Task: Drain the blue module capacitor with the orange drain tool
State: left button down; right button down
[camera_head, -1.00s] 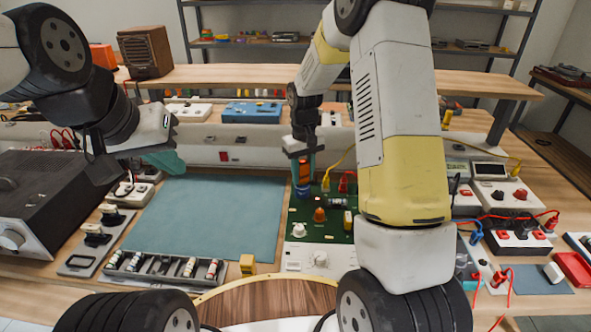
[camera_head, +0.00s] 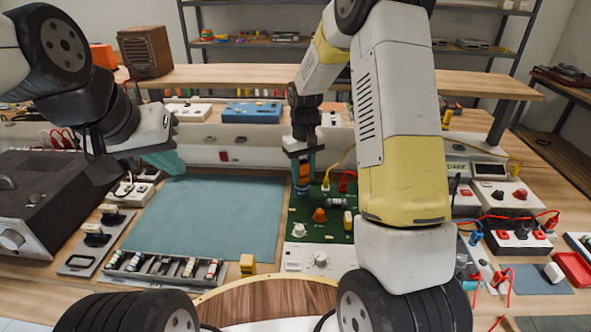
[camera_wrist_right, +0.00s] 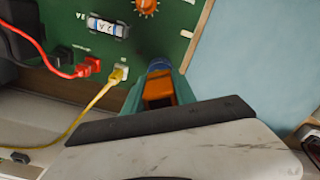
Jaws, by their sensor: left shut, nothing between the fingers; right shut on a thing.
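My right gripper (camera_head: 302,160) is shut on the orange drain tool (camera_head: 304,171), which points down over the green circuit board (camera_head: 325,230). The blue capacitor (camera_head: 302,189) stands on the board's upper left part, directly below the tool. In the right wrist view the orange tool (camera_wrist_right: 158,93) sits between the teal fingers, with the blue capacitor (camera_wrist_right: 159,64) right at its end. The fingers hide the tip, so I cannot tell whether it touches the terminals. My left gripper (camera_head: 168,161) is shut and empty above the upper left of the teal mat.
The teal mat (camera_head: 215,215) is clear. A tray of small parts (camera_head: 165,267) lies in front of it. A black amplifier (camera_head: 50,195) stands at the left.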

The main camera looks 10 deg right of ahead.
jog(key=shift+r, duration=3.95)
